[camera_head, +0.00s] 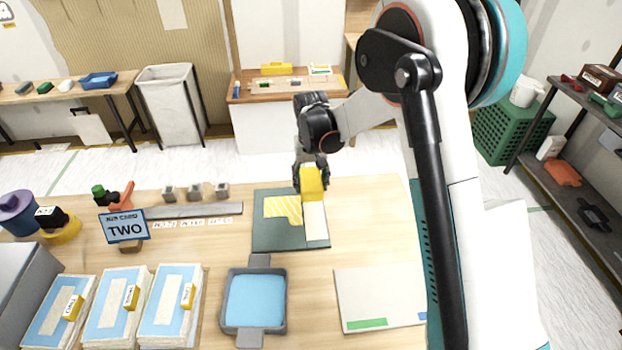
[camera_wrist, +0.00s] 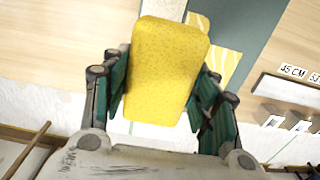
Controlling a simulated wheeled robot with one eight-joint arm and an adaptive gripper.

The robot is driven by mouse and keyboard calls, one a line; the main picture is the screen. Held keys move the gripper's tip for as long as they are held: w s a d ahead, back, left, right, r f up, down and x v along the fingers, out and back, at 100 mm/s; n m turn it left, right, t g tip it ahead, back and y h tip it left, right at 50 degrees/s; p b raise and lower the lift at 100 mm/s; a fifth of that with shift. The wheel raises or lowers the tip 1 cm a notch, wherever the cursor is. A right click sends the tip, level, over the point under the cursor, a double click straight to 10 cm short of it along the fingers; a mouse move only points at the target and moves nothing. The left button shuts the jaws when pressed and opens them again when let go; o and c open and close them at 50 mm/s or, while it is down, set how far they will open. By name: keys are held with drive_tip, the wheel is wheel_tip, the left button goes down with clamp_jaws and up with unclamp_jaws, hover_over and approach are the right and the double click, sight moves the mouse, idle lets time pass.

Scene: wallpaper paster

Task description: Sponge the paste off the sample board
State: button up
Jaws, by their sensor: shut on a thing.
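My gripper (camera_head: 312,168) is shut on a yellow sponge (camera_head: 312,183). In the wrist view the sponge (camera_wrist: 165,65) sits between the teal finger pads. The sponge is at the far right part of a dark green board (camera_head: 265,236), over the upper end of a pale strip (camera_head: 315,222). I cannot tell whether it touches the strip. A yellow patterned patch (camera_head: 283,207) lies on the board left of the strip. I see no clear paste film on the board. A grey tray holding blue liquid (camera_head: 254,300) stands in front of the board.
A pale panel with a green strip (camera_head: 378,290) lies at right. Blue-edged stacks (camera_head: 118,305) lie front left. A metal ruler (camera_head: 190,210), several small blocks (camera_head: 195,190) and a "TWO" card (camera_head: 124,227) stand left of the board. Bare wood lies right of the board.

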drive_tip(key=shift+s+f+b, duration=0.1)
drive_tip(key=shift+f+b, duration=2.35)
drive_tip(key=shift+f, duration=0.85)
drive_tip(key=shift+r, duration=0.1)
